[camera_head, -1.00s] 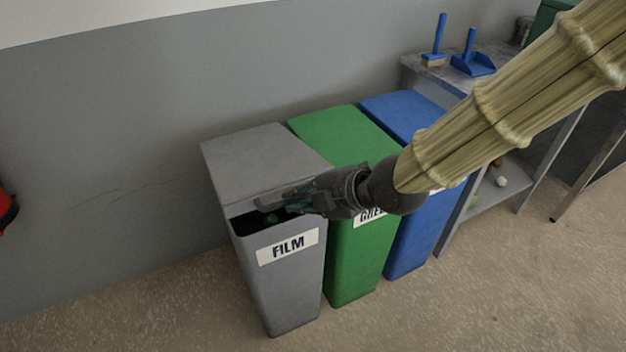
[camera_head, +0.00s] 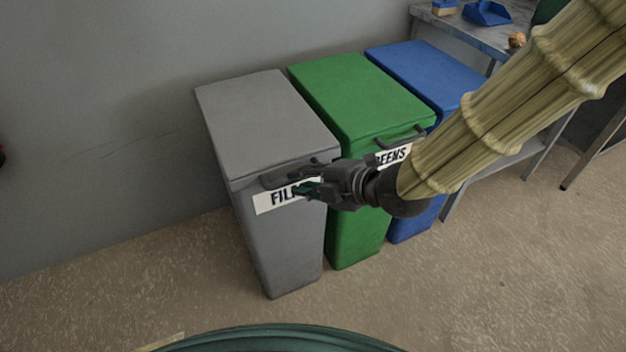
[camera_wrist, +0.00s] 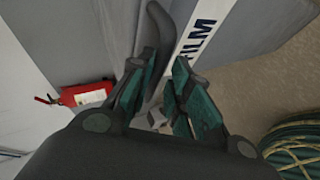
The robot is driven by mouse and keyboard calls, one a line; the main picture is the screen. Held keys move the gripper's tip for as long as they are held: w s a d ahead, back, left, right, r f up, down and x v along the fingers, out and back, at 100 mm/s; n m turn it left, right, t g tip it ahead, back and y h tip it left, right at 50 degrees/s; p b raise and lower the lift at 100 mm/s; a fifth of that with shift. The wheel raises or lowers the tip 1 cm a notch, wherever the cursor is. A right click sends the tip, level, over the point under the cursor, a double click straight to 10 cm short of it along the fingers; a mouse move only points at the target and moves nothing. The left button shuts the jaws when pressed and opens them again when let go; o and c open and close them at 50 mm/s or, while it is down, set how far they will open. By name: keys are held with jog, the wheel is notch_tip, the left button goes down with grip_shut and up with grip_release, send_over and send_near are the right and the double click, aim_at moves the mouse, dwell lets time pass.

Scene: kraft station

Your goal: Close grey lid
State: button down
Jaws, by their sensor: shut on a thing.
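The grey bin (camera_head: 275,245) stands at the left of the bin row, and its label, partly hidden by my gripper, reads "FIL". Its grey lid (camera_head: 262,115) lies down flat over the bin's top, with no dark opening showing. A dark handle (camera_head: 282,180) sits on the lid's front edge. My gripper (camera_head: 305,186) is at the handle's right part, in front of the label, shut on the handle. In the wrist view the curved handle (camera_wrist: 158,50) runs between the teal-padded fingers (camera_wrist: 160,95), and the FILM label (camera_wrist: 200,35) is beside it.
A green bin (camera_head: 350,95) with its own handle and a blue bin (camera_head: 425,75) stand to the right, lids down. A red extinguisher (camera_wrist: 85,95) shows in the wrist view.

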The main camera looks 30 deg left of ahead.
jog(key=f, duration=0.3)
jog(key=shift+s+d, duration=0.35)
jog(key=shift+r, duration=0.1)
jog(key=c, duration=1.4)
grip_release()
jog(key=shift+w, duration=0.1)
jog(key=shift+r, duration=0.25)
jog(key=shift+c, duration=0.4)
jog(key=v, duration=1.1)
jog(key=shift+d+r, duration=0.2)
jog(key=shift+r, duration=0.25)
jog(key=shift+w, duration=0.1)
